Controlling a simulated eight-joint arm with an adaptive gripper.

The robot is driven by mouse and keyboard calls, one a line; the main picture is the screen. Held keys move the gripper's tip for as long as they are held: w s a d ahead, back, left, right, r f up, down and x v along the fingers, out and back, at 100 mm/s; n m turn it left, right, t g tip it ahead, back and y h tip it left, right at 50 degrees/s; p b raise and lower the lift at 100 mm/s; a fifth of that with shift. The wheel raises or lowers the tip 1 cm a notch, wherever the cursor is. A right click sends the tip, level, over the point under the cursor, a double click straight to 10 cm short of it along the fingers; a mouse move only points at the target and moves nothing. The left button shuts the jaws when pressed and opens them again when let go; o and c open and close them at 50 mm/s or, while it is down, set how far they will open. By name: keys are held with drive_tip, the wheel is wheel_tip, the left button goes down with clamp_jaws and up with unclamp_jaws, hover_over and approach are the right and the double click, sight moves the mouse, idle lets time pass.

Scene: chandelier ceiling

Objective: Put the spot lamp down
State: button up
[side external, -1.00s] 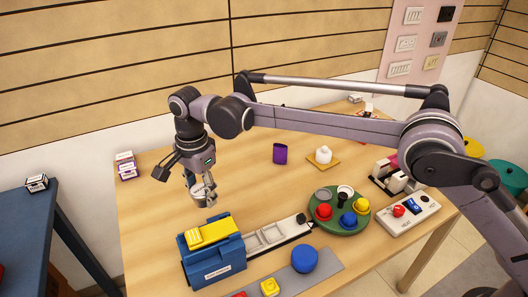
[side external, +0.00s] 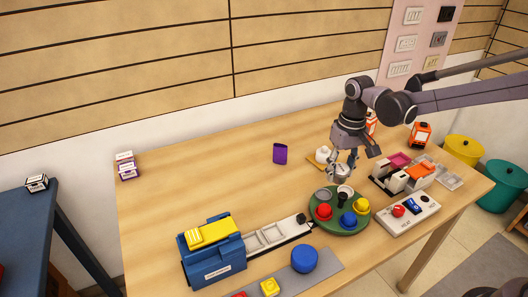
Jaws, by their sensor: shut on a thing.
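My gripper (side external: 343,168) points down over the right half of the wooden table. It is shut on the spot lamp (side external: 339,175), a small silver-white piece seen partly between the fingers. The lamp is just above the back edge of the round green tray (side external: 324,232) in the picture; I cannot tell whether it touches anything. The tray carries a grey disc (side external: 323,194), a white-topped black piece (side external: 344,199), and red (side external: 323,211), blue (side external: 348,219) and yellow (side external: 361,206) knobs.
A white piece on an orange board (side external: 323,155) is close left of my gripper. A white control box (side external: 408,214) and a rack of blocks (side external: 390,178) are right. A blue case (side external: 212,262) stands front left. The table's left middle is clear.

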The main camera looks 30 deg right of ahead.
drive_tip(key=w+a, duration=0.7)
drive_tip(key=a, duration=0.5)
drive_tip(key=w+a, duration=0.6)
drive_tip(key=a, duration=0.6)
drive_tip(key=a+f+m, duration=0.2)
drive_tip(key=a+f, duration=0.1)
drive_tip(key=a, duration=0.7)
drive_tip(key=shift+s+f, duration=0.25)
drive_tip(key=shift+f, duration=1.25)
drive_tip(key=shift+s+f, duration=0.2)
drive_tip(key=shift+f, duration=1.3)
drive_tip(key=shift+f, duration=0.55)
drive_tip(key=o, duration=1.2)
drive_tip(key=shift+o, duration=0.2)
drive_tip(key=shift+r, duration=0.1)
